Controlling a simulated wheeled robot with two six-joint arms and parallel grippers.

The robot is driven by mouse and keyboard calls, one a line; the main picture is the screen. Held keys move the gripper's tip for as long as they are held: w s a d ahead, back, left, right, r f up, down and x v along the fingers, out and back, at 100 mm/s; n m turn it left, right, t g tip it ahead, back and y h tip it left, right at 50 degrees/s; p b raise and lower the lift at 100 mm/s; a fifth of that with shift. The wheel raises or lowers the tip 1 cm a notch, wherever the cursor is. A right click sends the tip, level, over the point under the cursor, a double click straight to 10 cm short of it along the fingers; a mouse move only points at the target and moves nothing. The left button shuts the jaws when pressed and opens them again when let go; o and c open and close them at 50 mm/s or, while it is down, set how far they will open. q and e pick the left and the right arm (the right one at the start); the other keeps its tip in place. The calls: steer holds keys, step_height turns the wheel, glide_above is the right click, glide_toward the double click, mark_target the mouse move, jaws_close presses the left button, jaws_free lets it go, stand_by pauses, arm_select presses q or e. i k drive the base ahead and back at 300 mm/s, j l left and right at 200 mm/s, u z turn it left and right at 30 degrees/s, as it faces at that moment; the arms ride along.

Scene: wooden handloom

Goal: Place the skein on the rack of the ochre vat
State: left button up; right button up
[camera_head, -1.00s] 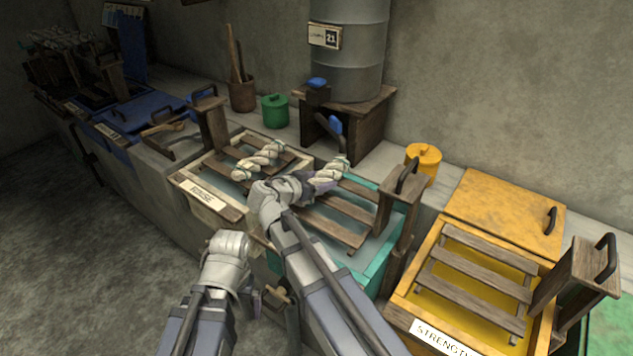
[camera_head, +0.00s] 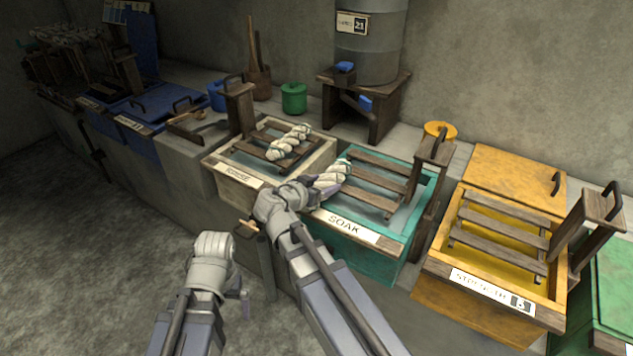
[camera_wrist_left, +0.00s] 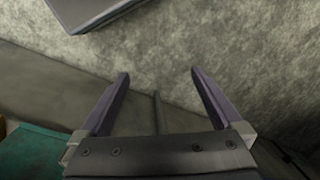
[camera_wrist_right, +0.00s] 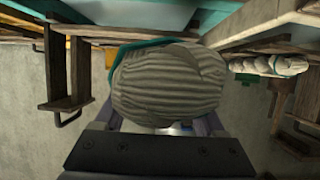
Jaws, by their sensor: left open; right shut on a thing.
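A pale, twisted skein (camera_head: 332,178) is in my right gripper (camera_head: 308,187). It appears over the left part of the teal SOAK vat. In the right wrist view the skein (camera_wrist_right: 168,85) fills the space between the fingers and mostly hides them. The ochre vat (camera_head: 437,262) stands to the right of the teal vat. Its wooden slatted rack (camera_head: 503,239) is bare, above yellow liquid. My left gripper (camera_head: 243,291) hangs low in front of the vats. In the left wrist view its fingers (camera_wrist_left: 160,78) are apart and empty, above the floor.
A second skein (camera_head: 289,143) lies on the rack of the pale vat (camera_head: 238,190). Upright wooden posts with handles stand beside the teal (camera_head: 428,175) and ochre (camera_head: 590,222) vats. A green vat (camera_head: 612,290) stands at far right. A barrel stand (camera_head: 370,105) is behind.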

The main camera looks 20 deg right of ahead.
mark_target(481, 219)
steer(key=l+u, duration=0.1)
steer(key=u, duration=0.35)
steer(key=k+u, duration=0.15)
steer(key=u, duration=0.3)
steer(key=k+l+u, duration=0.1)
steer(key=u, duration=0.3)
steer(key=k+l+u, duration=0.1)
steer(key=u, duration=0.2)
steer(key=k+u, duration=0.25)
steer(key=k+l+z, duration=0.15)
steer(key=k, duration=0.45)
steer(key=k+z, duration=0.15)
steer(key=z, duration=0.15)
steer(key=k+z, duration=0.15)
steer(key=z, duration=0.2)
steer(key=l+z, duration=0.1)
steer(key=z, duration=0.25)
steer(key=l+z, duration=0.1)
steer(key=z, duration=0.25)
steer(key=l+z, duration=0.1)
steer(key=z, duration=0.25)
